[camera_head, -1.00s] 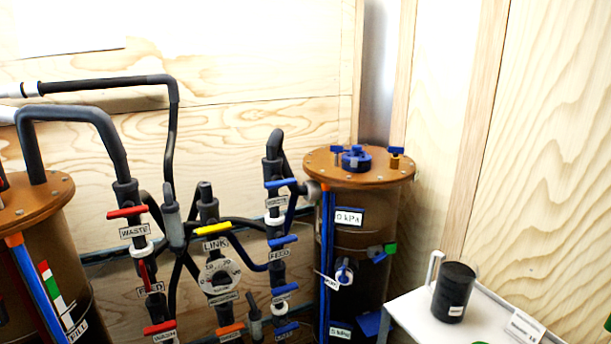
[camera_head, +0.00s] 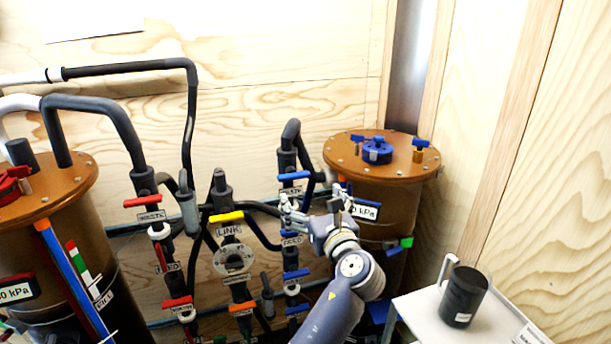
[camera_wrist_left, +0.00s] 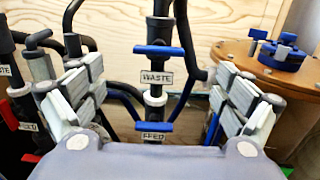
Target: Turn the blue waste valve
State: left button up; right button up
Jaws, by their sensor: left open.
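The blue waste valve (camera_head: 294,176) is a flat blue handle lying crosswise on a dark vertical pipe, left of the right-hand brown tank. In the left wrist view the blue handle (camera_wrist_left: 158,50) sits above a WASTE label (camera_wrist_left: 157,77), near the middle of the picture. My left gripper (camera_head: 314,199) is open and empty just below and to the right of the valve in the head view. Its two pale padded fingers stand wide apart, left and right of the valve pipe in the wrist view, with no visible contact. My right gripper is not in view.
A blue feed valve (camera_wrist_left: 154,128) lies below on the same pipe. The brown tank (camera_head: 345,150) with a blue cap (camera_head: 377,151) stands close on the right. Red-handled pipes (camera_head: 143,201) and a yellow link valve (camera_head: 226,217) are left. A black mug (camera_head: 463,296) stands lower right.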

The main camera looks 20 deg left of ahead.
aim_at(295, 177)
pick_arm(q)
jog(key=p+x, duration=0.1)
jog(key=x, duration=0.7)
jog(key=shift+w+a+p, duration=0.25)
jog(key=shift+a+p, duration=0.1)
jog(key=shift+w+a+f, duration=0.1)
jog(key=shift+w+a, duration=0.3)
jog(key=shift+w, duration=0.2)
jog(key=c, duration=1.1)
